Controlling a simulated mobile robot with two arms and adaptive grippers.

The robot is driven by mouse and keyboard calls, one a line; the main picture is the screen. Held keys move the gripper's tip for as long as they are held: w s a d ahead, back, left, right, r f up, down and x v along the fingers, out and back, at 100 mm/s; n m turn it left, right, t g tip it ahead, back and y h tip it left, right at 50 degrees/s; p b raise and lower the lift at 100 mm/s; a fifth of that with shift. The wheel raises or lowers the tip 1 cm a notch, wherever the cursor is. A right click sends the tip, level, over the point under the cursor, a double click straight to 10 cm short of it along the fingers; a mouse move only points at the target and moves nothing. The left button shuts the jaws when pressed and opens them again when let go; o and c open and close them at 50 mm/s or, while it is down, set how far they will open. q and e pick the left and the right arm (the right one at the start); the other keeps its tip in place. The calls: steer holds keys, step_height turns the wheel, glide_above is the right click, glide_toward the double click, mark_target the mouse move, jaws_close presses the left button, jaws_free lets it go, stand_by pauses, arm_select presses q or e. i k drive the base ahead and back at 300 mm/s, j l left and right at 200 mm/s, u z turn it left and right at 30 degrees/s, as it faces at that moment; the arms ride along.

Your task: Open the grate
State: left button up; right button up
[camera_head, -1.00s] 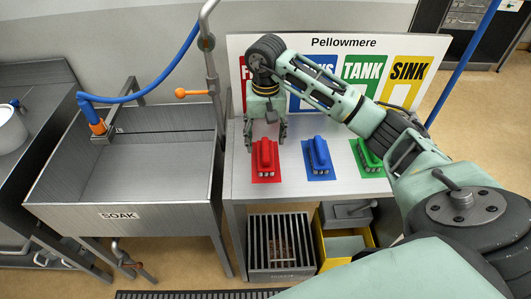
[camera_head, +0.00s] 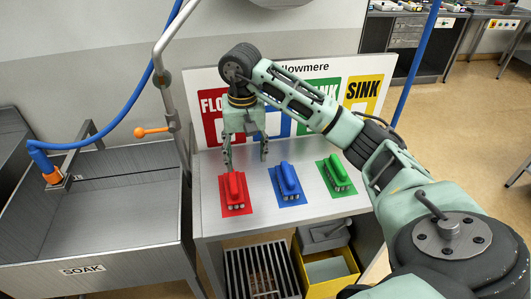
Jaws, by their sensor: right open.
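My left gripper is not in view.
A green brush (camera_head: 337,175) lies on the steel table (camera_head: 255,222). A sign board (camera_head: 207,83) stands behind. A yellow bin (camera_head: 331,285) sits right of the slatted box. A soak sink (camera_head: 82,269) with a blue hose (camera_head: 120,133) is on the left.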

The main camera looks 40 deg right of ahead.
mark_target(267, 243)
steer(key=z, duration=1.15)
